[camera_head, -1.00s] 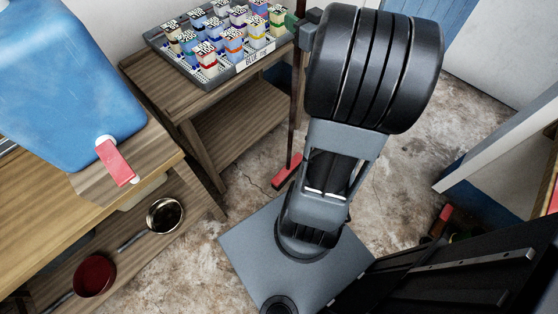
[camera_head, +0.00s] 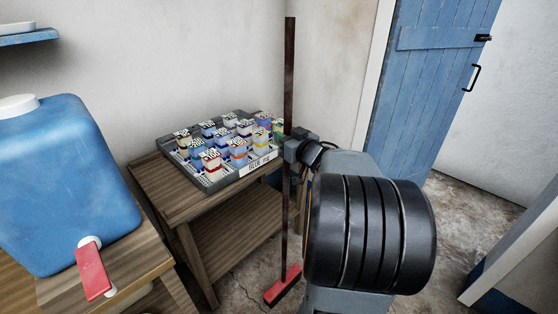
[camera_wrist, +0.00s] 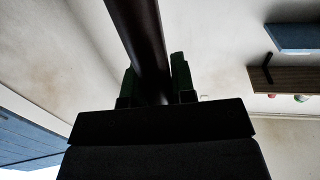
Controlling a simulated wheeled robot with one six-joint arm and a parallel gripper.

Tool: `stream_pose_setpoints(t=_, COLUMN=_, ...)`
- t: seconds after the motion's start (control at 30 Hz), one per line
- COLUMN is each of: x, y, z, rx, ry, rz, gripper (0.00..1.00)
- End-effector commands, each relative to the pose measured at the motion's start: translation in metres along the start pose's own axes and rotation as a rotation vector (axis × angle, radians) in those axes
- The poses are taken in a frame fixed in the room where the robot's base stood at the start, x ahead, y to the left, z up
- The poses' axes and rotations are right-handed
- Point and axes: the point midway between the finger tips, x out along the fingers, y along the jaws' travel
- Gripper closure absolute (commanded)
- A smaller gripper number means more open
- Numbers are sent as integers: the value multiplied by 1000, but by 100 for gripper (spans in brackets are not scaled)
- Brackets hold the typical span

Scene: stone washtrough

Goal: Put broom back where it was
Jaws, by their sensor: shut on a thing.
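The broom has a long dark brown handle (camera_head: 289,75) and a red head (camera_head: 283,287). It stands nearly upright beside the small wooden table, with its head low at the floor. Whether the head touches the floor I cannot tell. My gripper (camera_head: 293,150) is shut on the handle around its middle, level with the tray. In the wrist view my gripper (camera_wrist: 157,90) has its two fingers on either side of the dark handle (camera_wrist: 138,35). My arm hides part of the floor to the right of the broom.
A wooden table (camera_head: 175,198) left of the broom bears a grey tray (camera_head: 216,184) of several small labelled boxes. A blue water container (camera_head: 75,190) with a red tap stands at left. A blue door (camera_head: 425,90) is at the back right. Bare floor (camera_head: 470,225) shows at right.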

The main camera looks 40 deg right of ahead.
Motion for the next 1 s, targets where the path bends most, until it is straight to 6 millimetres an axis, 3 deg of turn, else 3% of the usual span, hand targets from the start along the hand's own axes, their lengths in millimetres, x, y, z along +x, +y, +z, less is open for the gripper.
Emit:
stream_pose_setpoints(t=0.2, x=42, y=20, z=20, rx=0, ry=2, rz=-1, gripper=100)
stream_pose_setpoints(t=0.4, x=67, y=32, z=47, rx=2, ry=1, rz=-1, gripper=100)
stream_pose_setpoints(t=0.63, x=85, y=41, z=68, rx=-1, ry=3, rz=-1, gripper=100)
stream_pose_setpoints(t=1.0, x=96, y=46, z=82, rx=0, ry=4, rz=0, gripper=100)
